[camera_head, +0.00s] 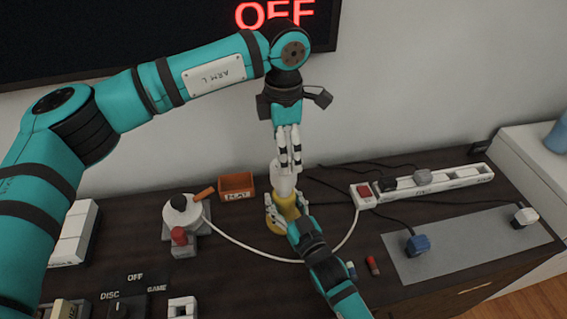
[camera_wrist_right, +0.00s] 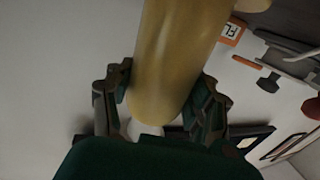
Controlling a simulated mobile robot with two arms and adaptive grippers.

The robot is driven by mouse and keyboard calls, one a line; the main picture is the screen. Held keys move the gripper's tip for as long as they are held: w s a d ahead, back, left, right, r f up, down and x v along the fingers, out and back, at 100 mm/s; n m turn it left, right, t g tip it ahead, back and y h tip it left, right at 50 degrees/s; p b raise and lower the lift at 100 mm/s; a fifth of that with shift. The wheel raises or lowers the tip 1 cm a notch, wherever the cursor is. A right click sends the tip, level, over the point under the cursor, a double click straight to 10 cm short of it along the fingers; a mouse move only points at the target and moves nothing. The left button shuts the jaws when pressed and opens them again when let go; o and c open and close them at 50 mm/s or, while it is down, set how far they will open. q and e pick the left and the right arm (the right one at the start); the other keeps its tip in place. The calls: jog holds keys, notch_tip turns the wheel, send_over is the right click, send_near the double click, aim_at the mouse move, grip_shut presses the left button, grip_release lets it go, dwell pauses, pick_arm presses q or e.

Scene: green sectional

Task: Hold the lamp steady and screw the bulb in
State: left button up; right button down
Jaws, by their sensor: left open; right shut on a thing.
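A yellow lamp (camera_head: 287,208) stands upright on the dark cabinet top, near the centre of the head view. A white piece (camera_head: 283,184), seemingly the bulb, is at its top; whether it is seated cannot be told. My right gripper (camera_head: 287,207) is shut on the lamp, with a finger on either side. In the right wrist view the lamp's yellow body (camera_wrist_right: 172,60) fills the space between the fingers, with a white part (camera_wrist_right: 145,128) at its end. My left gripper (camera_head: 289,164) points down just above the white piece, open; whether it touches it is unclear.
An orange box (camera_head: 237,183) and a white round device (camera_head: 181,211) stand left of the lamp. A white power strip (camera_head: 440,182) with plugs lies to the right, its cable curving in front of the lamp. A grey mat (camera_head: 468,243) covers the right side.

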pick_arm(q)
jog(key=shift+r, duration=1.05)
pick_arm(e)
jog(key=shift+c, duration=1.9)
grip_release()
jog(key=shift+s, duration=0.1)
jog(key=v, duration=1.2)
jog(key=shift+d, duration=0.1)
jog(key=shift+f, duration=0.1)
